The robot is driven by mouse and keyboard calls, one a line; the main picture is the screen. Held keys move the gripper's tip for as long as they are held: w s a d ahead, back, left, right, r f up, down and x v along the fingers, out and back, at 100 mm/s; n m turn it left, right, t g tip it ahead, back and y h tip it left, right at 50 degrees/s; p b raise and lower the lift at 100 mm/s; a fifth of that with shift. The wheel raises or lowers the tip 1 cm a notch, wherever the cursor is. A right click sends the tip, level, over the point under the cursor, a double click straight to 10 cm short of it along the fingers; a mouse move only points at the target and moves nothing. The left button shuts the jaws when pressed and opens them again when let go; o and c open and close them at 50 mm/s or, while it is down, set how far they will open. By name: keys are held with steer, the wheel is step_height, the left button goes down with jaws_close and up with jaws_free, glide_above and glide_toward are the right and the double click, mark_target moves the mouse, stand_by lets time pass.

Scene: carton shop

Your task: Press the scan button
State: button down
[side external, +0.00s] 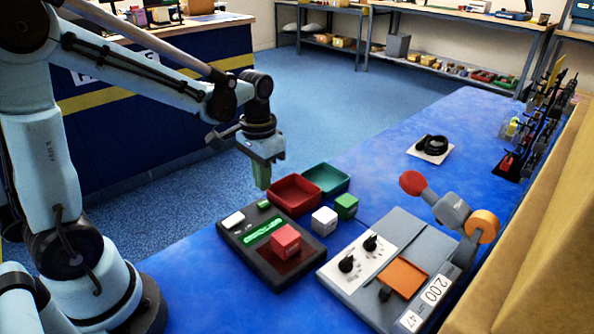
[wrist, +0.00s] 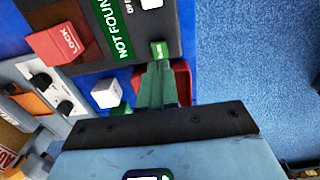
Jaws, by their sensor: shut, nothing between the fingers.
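The dark console (side external: 232,238) lies on the blue table and has a lit green display (side external: 263,232); in the wrist view the display (wrist: 113,28) reads "NOT FOUN…", cut off. A small green button (side external: 263,205) sits at the console's far corner; in the wrist view this green button (wrist: 160,49) shows just beyond my fingertips. A white button (side external: 233,220) is at the left corner. I cannot read which is the scan button. My gripper (side external: 262,186) is shut and empty, pointing down above the green button with a small gap.
A red cube (side external: 286,239) marked LOCK in the wrist view sits on the console. A red tray (side external: 292,196), green tray (side external: 328,178), white cube (side external: 324,221) and green cube (side external: 346,206) stand behind it. A grey machine with knobs (side external: 388,232) is to the right.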

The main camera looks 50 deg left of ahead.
mark_target(263, 206)
step_height(263, 206, up, 9)
stand_by(0.4)
stand_by(0.6)
steer(key=s+d+f+t, duration=0.3)
steer(key=s+d+t, duration=0.2)
steer(key=t, duration=0.2)
steer(key=shift+s, duration=0.35)
